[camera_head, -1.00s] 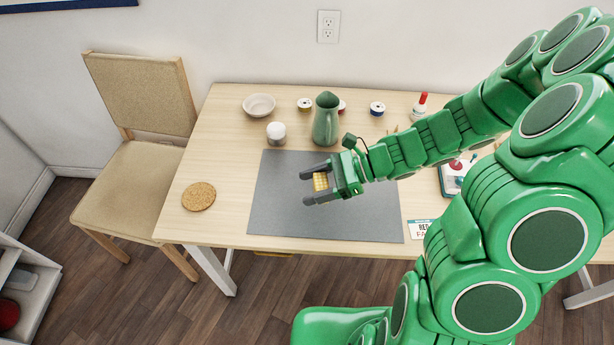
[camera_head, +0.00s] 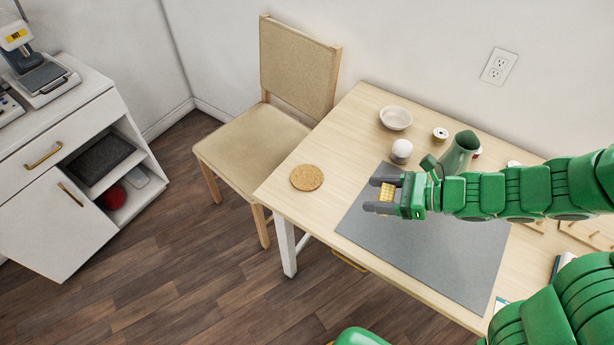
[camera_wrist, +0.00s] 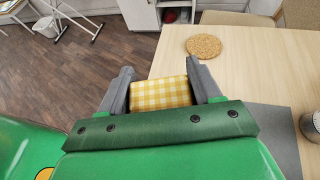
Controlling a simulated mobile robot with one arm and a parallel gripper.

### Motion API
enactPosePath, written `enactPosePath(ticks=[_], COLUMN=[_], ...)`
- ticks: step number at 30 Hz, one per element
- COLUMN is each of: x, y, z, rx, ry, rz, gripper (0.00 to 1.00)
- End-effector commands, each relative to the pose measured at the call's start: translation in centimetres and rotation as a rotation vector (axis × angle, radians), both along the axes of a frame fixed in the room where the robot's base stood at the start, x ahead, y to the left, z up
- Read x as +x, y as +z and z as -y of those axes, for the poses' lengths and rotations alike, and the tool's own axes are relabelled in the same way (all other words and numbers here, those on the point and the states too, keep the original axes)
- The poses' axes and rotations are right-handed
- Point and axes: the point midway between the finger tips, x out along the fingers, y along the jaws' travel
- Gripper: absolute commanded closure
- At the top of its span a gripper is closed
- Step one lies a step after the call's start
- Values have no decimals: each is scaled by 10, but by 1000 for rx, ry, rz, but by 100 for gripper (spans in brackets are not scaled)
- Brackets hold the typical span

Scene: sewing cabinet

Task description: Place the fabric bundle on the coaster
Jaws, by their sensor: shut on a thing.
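The fabric bundle (camera_wrist: 160,94) is yellow and white checked, and sits between the two grey fingers of my gripper (camera_wrist: 163,88) in the wrist view. In the head view, my gripper (camera_head: 383,194) is shut on the bundle (camera_head: 378,207), above the grey mat. The coaster (camera_head: 307,178) is a round cork disc lying bare on the table near its left edge. It also shows ahead of the fingers in the wrist view (camera_wrist: 204,46). The bundle is apart from the coaster, to its right in the head view.
The grey mat (camera_head: 440,262) covers the middle of the wooden table (camera_head: 345,135). A white bowl (camera_head: 396,117), a white-topped jar (camera_head: 401,151) and a green pitcher (camera_head: 460,153) stand behind it. A chair (camera_head: 255,135) is at the table's left. The table around the coaster is clear.

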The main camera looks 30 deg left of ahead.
Motion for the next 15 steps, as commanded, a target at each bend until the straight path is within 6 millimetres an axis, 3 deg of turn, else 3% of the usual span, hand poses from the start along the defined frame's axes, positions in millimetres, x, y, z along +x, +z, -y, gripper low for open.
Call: enactPosePath(ticks=[15], x=[-25], y=[3], z=[-96], rx=[1], ry=[79], rz=[-5], gripper=[65])
